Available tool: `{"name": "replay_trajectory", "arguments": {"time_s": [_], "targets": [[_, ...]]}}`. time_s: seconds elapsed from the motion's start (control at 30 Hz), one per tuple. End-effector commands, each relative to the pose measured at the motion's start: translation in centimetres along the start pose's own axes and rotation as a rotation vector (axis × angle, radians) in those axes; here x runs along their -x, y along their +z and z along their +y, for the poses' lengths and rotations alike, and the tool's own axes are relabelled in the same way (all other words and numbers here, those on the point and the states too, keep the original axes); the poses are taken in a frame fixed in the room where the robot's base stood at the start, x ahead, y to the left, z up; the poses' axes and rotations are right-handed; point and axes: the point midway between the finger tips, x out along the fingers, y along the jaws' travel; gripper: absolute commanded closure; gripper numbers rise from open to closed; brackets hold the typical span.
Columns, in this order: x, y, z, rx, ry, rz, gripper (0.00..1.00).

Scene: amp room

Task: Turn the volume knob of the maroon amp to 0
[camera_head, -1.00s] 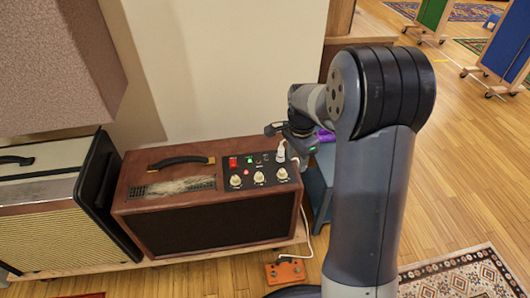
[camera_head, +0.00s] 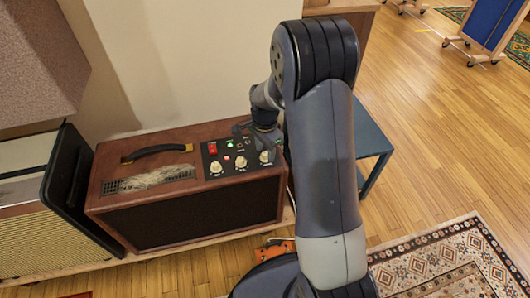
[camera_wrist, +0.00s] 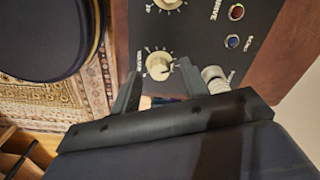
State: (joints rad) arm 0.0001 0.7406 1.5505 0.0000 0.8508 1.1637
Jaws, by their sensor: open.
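The maroon amp (camera_head: 205,212) stands with its black control panel at the top right. Its panel carries three cream knobs in a row; the right one (camera_head: 265,157) sits by my gripper (camera_head: 262,138). In the wrist view, a cream knob (camera_wrist: 158,67) with a dial scale lies between the fingertips of my gripper (camera_wrist: 158,72). The fingers are apart, one on each side of it; I cannot tell whether they touch it. Lettering beside this knob is too blurred to read surely. A second knob (camera_wrist: 168,3) is cut by the top edge.
A red switch (camera_head: 212,148) and a black carry handle (camera_head: 157,152) are on the amp. A cream-fronted amp (camera_head: 45,225) stands at left, an orange pedal (camera_head: 272,250) in front, a blue-grey stool (camera_head: 370,140) at right.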

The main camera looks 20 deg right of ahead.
Motion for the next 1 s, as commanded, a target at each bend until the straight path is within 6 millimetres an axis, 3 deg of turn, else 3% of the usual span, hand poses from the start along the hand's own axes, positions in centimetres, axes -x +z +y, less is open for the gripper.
{"name": "replay_trajectory", "arguments": {"time_s": [0.37, 0.9, 1.0], "targets": [[-0.78, 0.00, 0.01, 0.000, 0.000, 0.000, 0.57], [-0.74, 0.00, 0.00, 0.000, 0.000, 0.000, 1.00], [-0.74, 0.00, 0.00, 0.001, 0.000, 0.000, 1.00]]}}
